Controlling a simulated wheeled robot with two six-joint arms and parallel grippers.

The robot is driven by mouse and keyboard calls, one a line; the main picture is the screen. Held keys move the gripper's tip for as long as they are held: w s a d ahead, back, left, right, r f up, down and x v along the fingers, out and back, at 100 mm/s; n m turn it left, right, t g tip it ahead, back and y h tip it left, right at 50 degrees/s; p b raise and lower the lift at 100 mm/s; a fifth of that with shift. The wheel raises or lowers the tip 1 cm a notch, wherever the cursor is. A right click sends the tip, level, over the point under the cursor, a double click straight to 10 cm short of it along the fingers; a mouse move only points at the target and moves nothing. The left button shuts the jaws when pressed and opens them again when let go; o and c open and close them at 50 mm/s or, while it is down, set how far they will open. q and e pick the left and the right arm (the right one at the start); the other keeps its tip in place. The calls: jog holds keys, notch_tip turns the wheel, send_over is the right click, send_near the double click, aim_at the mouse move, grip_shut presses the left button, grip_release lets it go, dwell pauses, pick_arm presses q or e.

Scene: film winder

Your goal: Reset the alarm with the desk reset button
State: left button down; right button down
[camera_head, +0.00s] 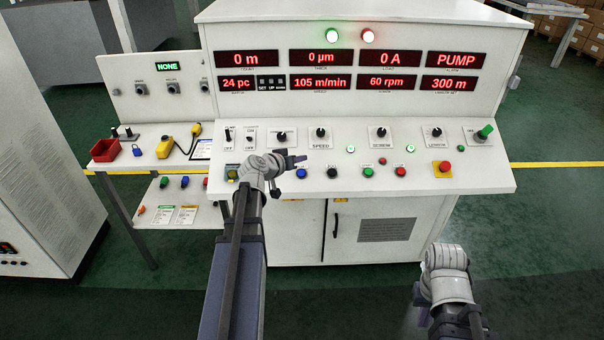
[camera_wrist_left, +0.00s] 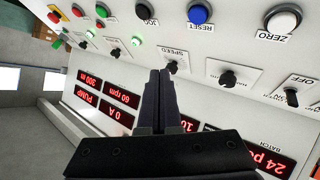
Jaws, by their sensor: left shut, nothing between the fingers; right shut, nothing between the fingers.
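The blue reset button (camera_head: 302,173) is on the sloping desk panel, just below my left gripper's tip in the head view. In the left wrist view the blue button (camera_wrist_left: 199,14), labelled RESET, is at the top, beyond and apart from the fingertips. My left gripper (camera_head: 298,160) is shut and empty over the panel; its closed fingers (camera_wrist_left: 160,73) also show in the left wrist view. The alarm display (camera_head: 457,60) reads PUMP. A red lamp (camera_head: 368,36) and a green lamp (camera_head: 332,36) are lit on top. My right gripper (camera_head: 461,322) is shut, low in front of the desk.
A black button (camera_head: 332,172) is right of the reset button. The white ZERO button (camera_wrist_left: 282,20) is on its other side. Several knobs stand behind, including the SPEED knob (camera_head: 320,132). A red button on a yellow base (camera_head: 443,168) is at the right.

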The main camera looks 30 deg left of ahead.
aim_at(304, 171)
pick_arm(q)
jog(key=shift+w+a+f+b, duration=0.35)
jog(key=shift+w+f+b, duration=0.2)
jog(key=shift+f+b, duration=0.75)
jog(key=shift+w+a+f+b, duration=0.35)
jog(key=shift+w+f+b, duration=0.25)
jog(key=shift+f+b, duration=0.7)
jog(key=shift+w+a+f+b, duration=0.35)
jog(key=shift+w+f+b, duration=0.2)
jog(key=shift+f+b, duration=0.7)
jog(key=shift+f, duration=0.15)
jog(key=shift+w+a+f+b, duration=0.1)
jog(key=shift+w+f+b, duration=0.05)
jog(key=shift+f+b, duration=0.15)
jog(key=shift+w+a+f+b, duration=0.1)
jog(key=shift+w+f+b, duration=0.05)
jog(key=shift+f+b, duration=0.3)
jog(key=shift+r, duration=0.2)
jog(key=shift+s+d+r+p, duration=0.2)
jog(key=shift+s+r+p, duration=0.15)
jog(key=shift+r+p, duration=0.45)
jog(key=shift+f, duration=0.1)
jog(key=r+p, duration=0.1)
jog(key=s+r+p, duration=0.1)
jog(key=r+p, duration=0.1)
jog(key=s+d+r+p, duration=0.1)
jog(key=shift+d+r, duration=0.1)
jog(key=shift+r, duration=0.1)
